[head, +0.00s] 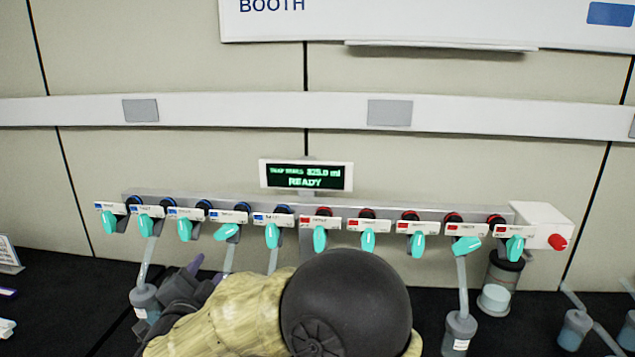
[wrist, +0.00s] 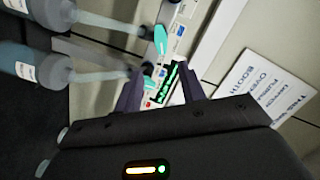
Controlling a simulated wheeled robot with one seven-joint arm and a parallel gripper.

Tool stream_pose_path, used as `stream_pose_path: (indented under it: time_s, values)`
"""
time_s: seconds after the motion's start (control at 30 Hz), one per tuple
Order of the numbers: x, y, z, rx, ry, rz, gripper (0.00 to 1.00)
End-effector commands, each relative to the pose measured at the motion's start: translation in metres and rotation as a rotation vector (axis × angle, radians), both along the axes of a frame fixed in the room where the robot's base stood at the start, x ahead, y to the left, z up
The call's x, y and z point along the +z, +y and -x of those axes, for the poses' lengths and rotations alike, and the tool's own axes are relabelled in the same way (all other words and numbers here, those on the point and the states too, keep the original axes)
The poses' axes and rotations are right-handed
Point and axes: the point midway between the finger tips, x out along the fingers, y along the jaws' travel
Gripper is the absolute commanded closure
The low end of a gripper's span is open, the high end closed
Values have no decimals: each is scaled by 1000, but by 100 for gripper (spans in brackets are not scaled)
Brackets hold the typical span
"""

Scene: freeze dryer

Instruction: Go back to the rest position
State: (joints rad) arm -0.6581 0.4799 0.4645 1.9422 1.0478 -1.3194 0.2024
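My gripper (head: 205,272) is at the lower left of the head view, in front of and below the valve row, partly hidden by my arm. In the wrist view my gripper (wrist: 160,88) has its two dark purple fingers apart, with no object held between them. The manifold (head: 310,208) carries a row of teal valve handles, blue-labelled on the left and red-labelled on the right. Most handles hang down. One blue-side handle (head: 227,232) and one red-side handle (head: 466,244) are turned sideways.
A display (head: 306,177) reads READY. Flasks hang near the left end (head: 145,300) and right side (head: 460,332) of the manifold, with another flask (head: 575,328) farther right. A red knob (head: 557,241) sits on a white box. My arm hides the lower middle.

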Motion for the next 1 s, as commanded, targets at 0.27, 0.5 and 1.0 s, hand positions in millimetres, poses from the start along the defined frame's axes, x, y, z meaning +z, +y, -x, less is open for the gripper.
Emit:
stream_pose_path:
  time_s: [0.27, 0.5, 1.0]
  values:
    - [-25, -69, -41, 211, 130, 269, 60]
    - [-72, -156, -34, 353, 360, 514, 60]
    - [-165, -364, 120, 570, 1074, 819, 60]
